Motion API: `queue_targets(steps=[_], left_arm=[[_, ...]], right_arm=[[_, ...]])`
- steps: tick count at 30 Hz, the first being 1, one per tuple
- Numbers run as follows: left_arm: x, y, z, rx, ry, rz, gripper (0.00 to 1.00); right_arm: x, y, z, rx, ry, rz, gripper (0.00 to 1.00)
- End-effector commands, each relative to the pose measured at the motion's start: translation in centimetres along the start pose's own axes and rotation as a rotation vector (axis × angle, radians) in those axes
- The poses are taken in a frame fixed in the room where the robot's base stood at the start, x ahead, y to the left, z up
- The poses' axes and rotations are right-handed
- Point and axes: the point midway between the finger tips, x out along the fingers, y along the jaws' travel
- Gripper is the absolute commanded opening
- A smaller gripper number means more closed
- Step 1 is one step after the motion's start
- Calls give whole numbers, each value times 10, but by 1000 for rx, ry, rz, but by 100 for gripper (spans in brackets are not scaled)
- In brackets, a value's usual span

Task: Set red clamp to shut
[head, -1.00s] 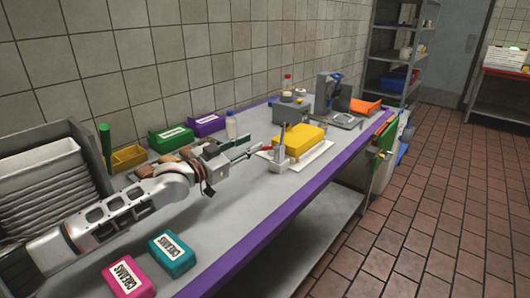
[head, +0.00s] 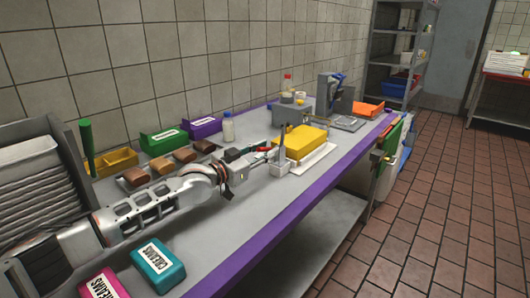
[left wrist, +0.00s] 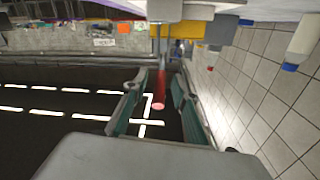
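The clamp's red handle (left wrist: 159,88) points toward the camera in the left wrist view, on a metal rod that runs to a grey fixture. In the head view a small bit of red (head: 264,149) shows beside the yellow block, mostly hidden by my gripper. My left gripper (head: 262,153) is open, its tips close to the fixture. In the left wrist view its green-padded fingers (left wrist: 157,107) stand on both sides of the red handle, with gaps visible. Whether the fingertips touch it I cannot tell. My right gripper is not in view.
A yellow block (head: 300,141) lies on a white board (head: 312,161) beside the grey clamp post (head: 281,160). A white bottle (head: 228,127) stands near the wall. Teal (head: 158,268) and pink (head: 103,284) boxes lie near the front. The purple table edge (head: 262,236) is clear.

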Motion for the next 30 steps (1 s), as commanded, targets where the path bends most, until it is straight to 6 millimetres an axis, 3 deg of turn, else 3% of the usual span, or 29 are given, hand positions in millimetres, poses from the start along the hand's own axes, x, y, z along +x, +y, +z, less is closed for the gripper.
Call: queue_targets(steps=[7, 11, 22, 30], left_arm=[[1, 0, -1, 0, 0, 0, 28], [1, 0, 0, 0, 0, 0, 0], [1, -1, -2, 1, -21, 4, 0], [5, -4, -12, -2, -139, 25, 0]], right_arm=[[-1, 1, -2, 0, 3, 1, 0], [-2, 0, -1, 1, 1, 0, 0], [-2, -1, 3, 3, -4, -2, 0], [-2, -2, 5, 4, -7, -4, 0]])
